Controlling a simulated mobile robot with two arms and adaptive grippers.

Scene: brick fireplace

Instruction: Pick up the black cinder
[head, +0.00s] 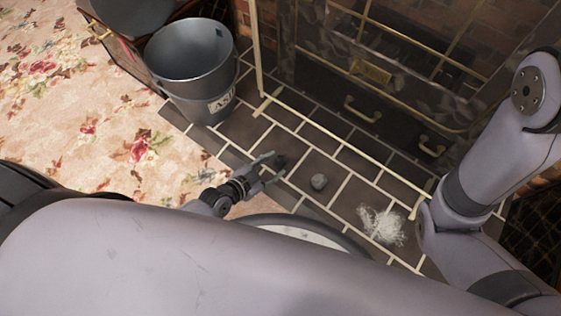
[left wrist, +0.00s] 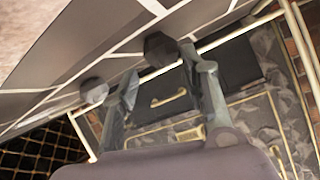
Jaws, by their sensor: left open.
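The black cinder (head: 280,161) is a small dark lump on the dark tiled hearth. My left gripper (head: 273,166) is open, with its fingertips close around the cinder's near side in the head view. In the left wrist view the cinder (left wrist: 160,48) shows just beyond and between the two spread fingertips (left wrist: 160,66). I cannot tell whether a finger touches it. My right gripper is out of view.
A grey metal ash bucket (head: 213,108) stands at the hearth's left end. A pale ash pile (head: 382,225) lies to the right. The brass-trimmed fireplace front (head: 370,75) rises behind, with a low gold rail (head: 340,147). Floral carpet (head: 70,130) covers the left.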

